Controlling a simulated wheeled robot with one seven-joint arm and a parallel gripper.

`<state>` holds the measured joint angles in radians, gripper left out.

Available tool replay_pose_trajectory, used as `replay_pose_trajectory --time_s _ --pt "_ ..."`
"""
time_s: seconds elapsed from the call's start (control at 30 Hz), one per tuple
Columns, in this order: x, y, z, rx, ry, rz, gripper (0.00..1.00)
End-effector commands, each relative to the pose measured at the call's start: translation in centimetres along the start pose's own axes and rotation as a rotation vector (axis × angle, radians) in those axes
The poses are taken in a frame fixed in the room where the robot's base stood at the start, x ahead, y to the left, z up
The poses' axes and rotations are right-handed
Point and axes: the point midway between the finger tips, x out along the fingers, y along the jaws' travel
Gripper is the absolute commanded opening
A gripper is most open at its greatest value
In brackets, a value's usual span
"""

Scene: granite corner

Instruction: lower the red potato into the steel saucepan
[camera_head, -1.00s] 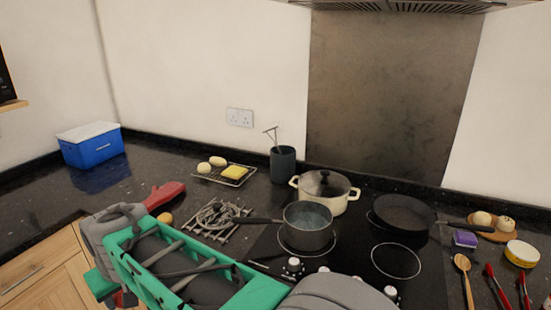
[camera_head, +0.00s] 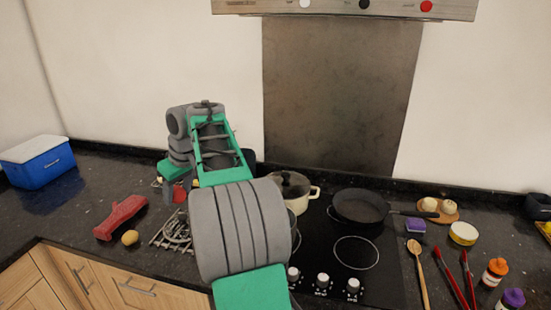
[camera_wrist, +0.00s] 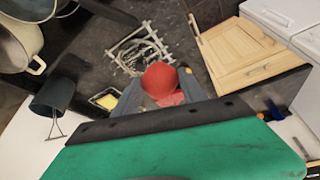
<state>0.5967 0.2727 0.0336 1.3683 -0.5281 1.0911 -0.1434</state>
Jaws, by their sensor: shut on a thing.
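My gripper (camera_wrist: 160,92) is shut on the red potato (camera_wrist: 160,77), which sits between the two grey fingers in the wrist view. In the head view the potato (camera_head: 179,193) is a small red patch below the green wrist, above the counter near the wire trivet. The potato is apart from the saucepan.
A cream lidded pot (camera_head: 297,197) and a black frying pan (camera_head: 358,206) stand on the hob. A wire trivet (camera_head: 172,232), red oven mitt (camera_head: 121,217) and yellow potato (camera_head: 130,237) lie left.

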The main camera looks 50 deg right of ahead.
Motion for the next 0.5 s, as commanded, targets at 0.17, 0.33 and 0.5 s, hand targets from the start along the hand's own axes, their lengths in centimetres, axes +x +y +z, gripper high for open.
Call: replay_pose_trajectory --time_s 0.17,0.33,0.5 --pt "-3.2 8.8 2.6 -0.009 0.0 -0.004 0.07" --pt "-5.5 15.5 7.0 -0.024 -0.001 -0.01 0.07" --pt "-7.4 20.5 11.9 -0.036 -0.001 -0.015 0.07"
